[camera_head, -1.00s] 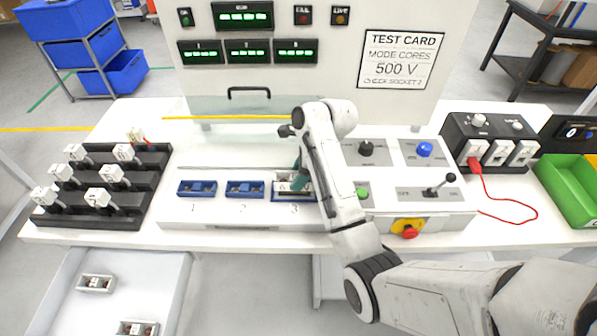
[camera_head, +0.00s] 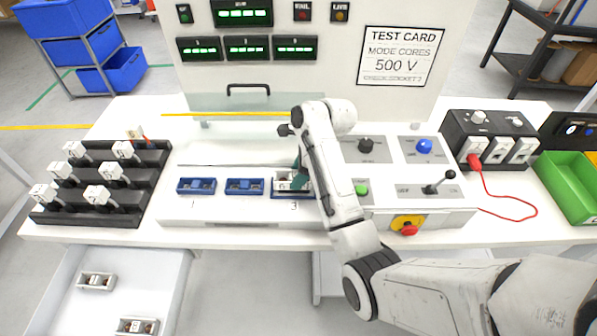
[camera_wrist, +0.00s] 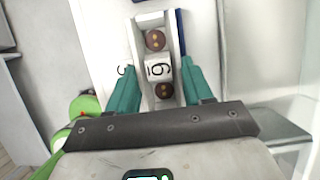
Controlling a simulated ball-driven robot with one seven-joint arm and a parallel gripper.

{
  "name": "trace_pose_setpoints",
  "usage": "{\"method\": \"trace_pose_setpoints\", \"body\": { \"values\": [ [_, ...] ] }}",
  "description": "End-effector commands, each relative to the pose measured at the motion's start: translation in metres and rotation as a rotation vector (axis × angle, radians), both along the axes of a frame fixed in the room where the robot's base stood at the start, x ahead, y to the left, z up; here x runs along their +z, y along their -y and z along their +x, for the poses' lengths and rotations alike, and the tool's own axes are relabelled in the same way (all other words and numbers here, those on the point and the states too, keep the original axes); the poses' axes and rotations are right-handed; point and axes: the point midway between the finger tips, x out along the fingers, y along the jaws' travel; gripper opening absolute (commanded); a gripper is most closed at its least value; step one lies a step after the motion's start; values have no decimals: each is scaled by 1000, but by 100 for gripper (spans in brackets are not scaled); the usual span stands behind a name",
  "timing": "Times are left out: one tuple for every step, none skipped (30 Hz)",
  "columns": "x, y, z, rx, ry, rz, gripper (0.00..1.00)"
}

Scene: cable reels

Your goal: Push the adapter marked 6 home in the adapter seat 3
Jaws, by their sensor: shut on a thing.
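The adapter marked 6 (camera_wrist: 158,71) is a pale block with two round brown sockets, one on each side of its number. In the wrist view it lies between the teal fingers of my gripper (camera_wrist: 163,88), which is shut on it. In the head view the adapter (camera_head: 287,182) is at seat 3 (camera_head: 291,197), partly hidden by my gripper (camera_head: 299,180). A blue edge of the seat shows beside the adapter in the wrist view. I cannot tell how deep the adapter sits.
Blue seats 1 (camera_head: 197,186) and 2 (camera_head: 245,186) are to the left. A black rack (camera_head: 103,185) holds several white plugs. A green button (camera_head: 361,189), a lever (camera_head: 433,188) and a red stop knob (camera_head: 409,230) are to the right. A clear cover (camera_head: 235,103) stands behind.

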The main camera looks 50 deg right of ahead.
Motion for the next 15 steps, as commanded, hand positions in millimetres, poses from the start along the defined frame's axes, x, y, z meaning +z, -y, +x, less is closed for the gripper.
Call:
{"method": "trace_pose_setpoints", "body": {
  "values": [
    [-2,0,0,0,0,0,15],
    [-2,0,0,0,0,0,15],
    [-3,0,0,0,0,0,15],
    [-4,0,0,1,1,-1,15],
    [-5,0,0,1,1,-1,15],
    [-6,0,0,1,2,0,15],
    [-7,0,0,1,2,0,15],
    [-8,0,0,0,2,-1,15],
    [-9,0,0,0,2,-1,15],
    [-9,0,0,0,2,-1,15],
    [-10,0,0,0,2,-1,15],
    [-11,0,0,1,2,0,15],
    [-12,0,0,1,1,-1,15],
    [-13,0,0,1,1,-1,15],
    [-14,0,0,0,1,-1,15]
  ]
}}
